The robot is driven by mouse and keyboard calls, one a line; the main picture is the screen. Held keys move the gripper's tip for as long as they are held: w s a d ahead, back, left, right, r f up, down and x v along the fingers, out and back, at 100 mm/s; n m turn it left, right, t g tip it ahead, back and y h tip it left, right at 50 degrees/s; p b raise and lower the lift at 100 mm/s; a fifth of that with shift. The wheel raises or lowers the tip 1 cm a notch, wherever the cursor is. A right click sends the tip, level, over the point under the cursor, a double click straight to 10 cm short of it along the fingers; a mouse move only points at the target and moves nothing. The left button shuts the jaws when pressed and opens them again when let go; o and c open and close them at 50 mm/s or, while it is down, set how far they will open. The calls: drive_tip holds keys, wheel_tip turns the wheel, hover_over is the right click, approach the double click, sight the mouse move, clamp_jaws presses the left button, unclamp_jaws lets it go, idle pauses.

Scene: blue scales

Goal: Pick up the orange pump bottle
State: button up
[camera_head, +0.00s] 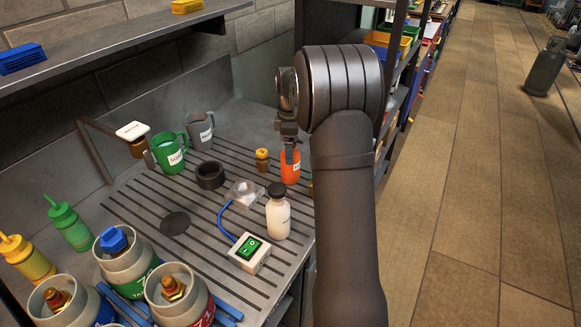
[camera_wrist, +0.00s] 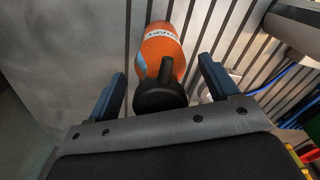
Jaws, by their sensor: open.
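The orange pump bottle (camera_head: 290,168) stands on the slatted bench top near its right edge in the head view, partly hidden behind my gripper. In the wrist view the orange bottle body (camera_wrist: 163,50) with a white label and its black pump head (camera_wrist: 162,92) lie between my two fingers. My gripper (camera_wrist: 163,84) is open, with one blue-black finger on each side of the black pump head and a visible gap to each. In the head view my gripper (camera_head: 289,150) is over the top of the bottle.
A small brass item (camera_head: 262,160) stands just left of the bottle. Green (camera_head: 169,152) and grey (camera_head: 200,129) mugs stand at the back.

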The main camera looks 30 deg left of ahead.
drive_tip(key=shift+f, duration=0.45)
drive_tip(key=shift+c, duration=0.3)
clamp_jaws()
drive_tip(key=shift+r, duration=0.1)
